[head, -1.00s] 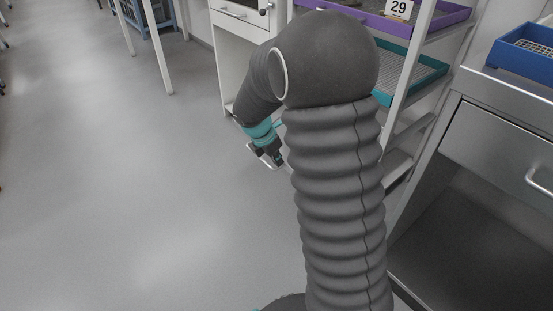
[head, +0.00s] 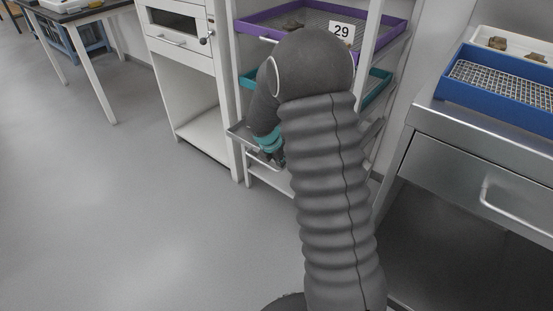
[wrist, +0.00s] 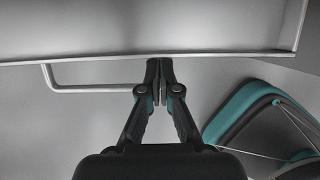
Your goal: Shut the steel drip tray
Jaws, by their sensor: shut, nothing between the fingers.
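The steel drip tray (head: 238,132) is low in the white rack, below the teal tray, and its left corner juts out past the rack post. My arm hides much of it in the head view. In the wrist view the tray (wrist: 212,52) spans the top, with its front edge and a bent-rod handle (wrist: 90,87) showing. My gripper (wrist: 167,64) is shut and empty. Its tips are at the tray's front edge, just right of the handle; I cannot tell whether they touch. In the head view my gripper (head: 276,157) is partly hidden by my arm.
The rack also holds a purple tray (head: 258,27) marked 29 and a teal tray (head: 376,88). A white cabinet (head: 181,62) stands left of it. A steel bench with a drawer (head: 470,175) and blue crate (head: 500,93) is at right. The floor at left is clear.

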